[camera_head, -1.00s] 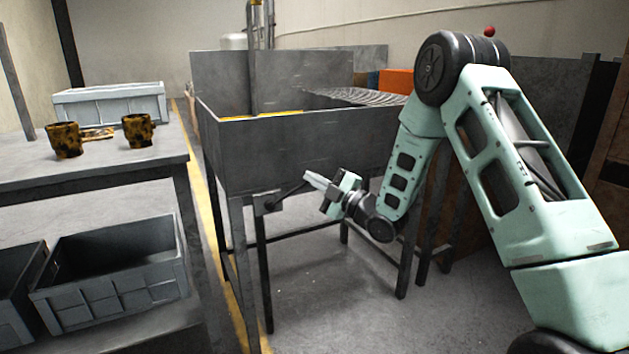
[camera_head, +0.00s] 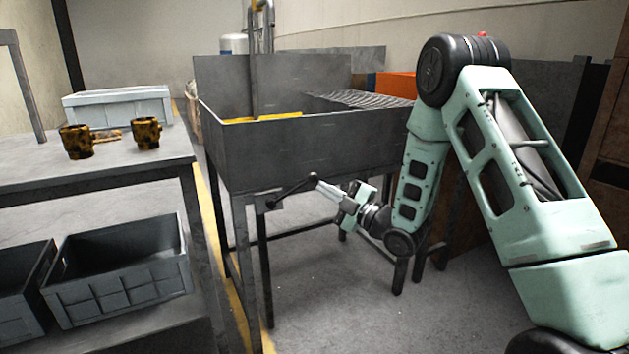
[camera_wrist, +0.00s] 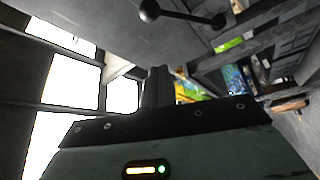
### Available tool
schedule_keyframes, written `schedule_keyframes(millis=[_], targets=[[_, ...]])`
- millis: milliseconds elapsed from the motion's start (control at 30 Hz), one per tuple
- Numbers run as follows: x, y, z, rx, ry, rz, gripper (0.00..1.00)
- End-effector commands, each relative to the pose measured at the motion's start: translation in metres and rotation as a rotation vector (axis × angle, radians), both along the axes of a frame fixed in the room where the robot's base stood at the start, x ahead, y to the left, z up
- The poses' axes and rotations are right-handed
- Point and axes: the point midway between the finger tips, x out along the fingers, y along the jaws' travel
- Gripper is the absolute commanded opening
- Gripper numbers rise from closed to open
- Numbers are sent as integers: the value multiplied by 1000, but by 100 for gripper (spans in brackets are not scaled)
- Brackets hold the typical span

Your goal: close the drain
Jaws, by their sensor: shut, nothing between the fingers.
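The drain lever (camera_head: 292,191) is a dark rod with a ball knob on the underside of the grey metal sink (camera_head: 305,145). It slants up to the right from a small bracket at the sink's front left corner. In the wrist view the lever (camera_wrist: 185,15) crosses the top, with a ball at each end. My gripper (camera_head: 321,186) is shut and empty. Its tips are close to the right of the knob; I cannot tell whether they touch it. The shut fingers (camera_wrist: 157,87) show below the lever in the wrist view. The drain opening is not visible.
A grey table (camera_head: 100,172) at left carries two spotted mugs (camera_head: 76,141) (camera_head: 146,133) and a pale crate (camera_head: 118,106). Dark crates (camera_head: 118,285) sit on its lower shelf. Sink legs (camera_head: 265,275) stand near my gripper. The floor beneath the sink looks clear.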

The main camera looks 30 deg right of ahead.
Motion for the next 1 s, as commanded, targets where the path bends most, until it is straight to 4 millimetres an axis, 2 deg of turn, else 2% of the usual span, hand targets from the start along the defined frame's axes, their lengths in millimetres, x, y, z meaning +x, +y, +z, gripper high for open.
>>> schedule_keyframes(millis=[200,767,867,967,1000], targets=[[-17,-8,-5,0,0,-1,0],[-18,-8,-5,0,0,0,0],[-15,-1,-4,0,22,4,0],[-8,19,-4,1,106,14,0],[-5,31,-4,3,159,18,0]])
